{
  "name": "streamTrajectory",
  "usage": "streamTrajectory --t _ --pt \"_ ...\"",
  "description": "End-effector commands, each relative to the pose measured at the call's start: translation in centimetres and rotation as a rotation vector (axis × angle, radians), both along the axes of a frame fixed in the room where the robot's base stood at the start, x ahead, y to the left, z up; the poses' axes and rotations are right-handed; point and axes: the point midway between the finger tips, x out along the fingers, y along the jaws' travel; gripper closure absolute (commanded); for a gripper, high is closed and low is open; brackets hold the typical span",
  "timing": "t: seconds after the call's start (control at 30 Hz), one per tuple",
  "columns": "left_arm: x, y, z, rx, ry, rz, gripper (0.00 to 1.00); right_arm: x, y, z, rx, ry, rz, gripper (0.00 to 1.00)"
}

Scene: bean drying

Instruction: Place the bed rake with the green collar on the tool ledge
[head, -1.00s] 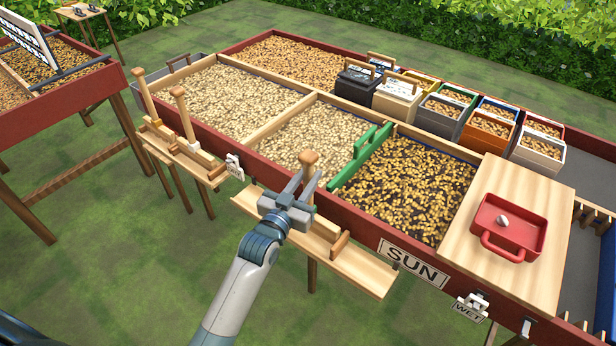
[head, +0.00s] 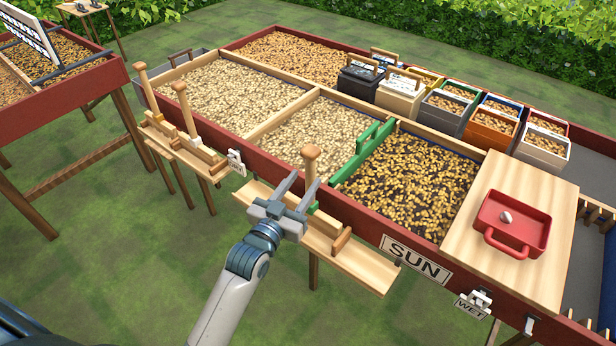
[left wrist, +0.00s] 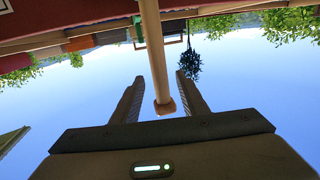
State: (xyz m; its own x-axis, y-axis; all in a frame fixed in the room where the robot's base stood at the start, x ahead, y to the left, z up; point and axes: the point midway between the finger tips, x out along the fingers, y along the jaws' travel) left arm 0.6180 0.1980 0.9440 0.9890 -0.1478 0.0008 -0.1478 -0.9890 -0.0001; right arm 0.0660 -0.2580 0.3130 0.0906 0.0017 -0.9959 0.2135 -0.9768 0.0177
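The bed rake (head: 311,161) stands upright at the middle wooden ledge (head: 352,268) on the front of the red bed. The rake's lower part is hidden behind my gripper. My right gripper is out of view.
Two more wooden-handled tools (head: 183,108) stand on another ledge (head: 170,146) to the left. A green divider (head: 362,153) crosses the bed behind the rake. Grass is open in front.

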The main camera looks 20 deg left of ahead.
Motion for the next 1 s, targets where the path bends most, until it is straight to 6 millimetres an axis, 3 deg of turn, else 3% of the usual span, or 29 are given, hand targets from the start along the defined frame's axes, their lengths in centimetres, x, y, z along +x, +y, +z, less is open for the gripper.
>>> streamTrajectory --t 0.2,0.4,0.63,1.0 --pt "-4.0 0.6 -0.3 0.001 0.001 -0.001 0.6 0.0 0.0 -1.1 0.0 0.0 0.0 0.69" --pt "-6.4 0.9 -0.2 0.0 0.001 -0.001 0.6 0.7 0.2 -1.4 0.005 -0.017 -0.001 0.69" --pt "-7.3 1.1 0.0 0.0 0.0 -0.001 0.6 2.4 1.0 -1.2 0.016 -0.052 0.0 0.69" --pt "-7.3 1.1 0.0 0.0 0.0 -0.001 0.6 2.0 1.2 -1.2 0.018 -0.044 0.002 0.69"
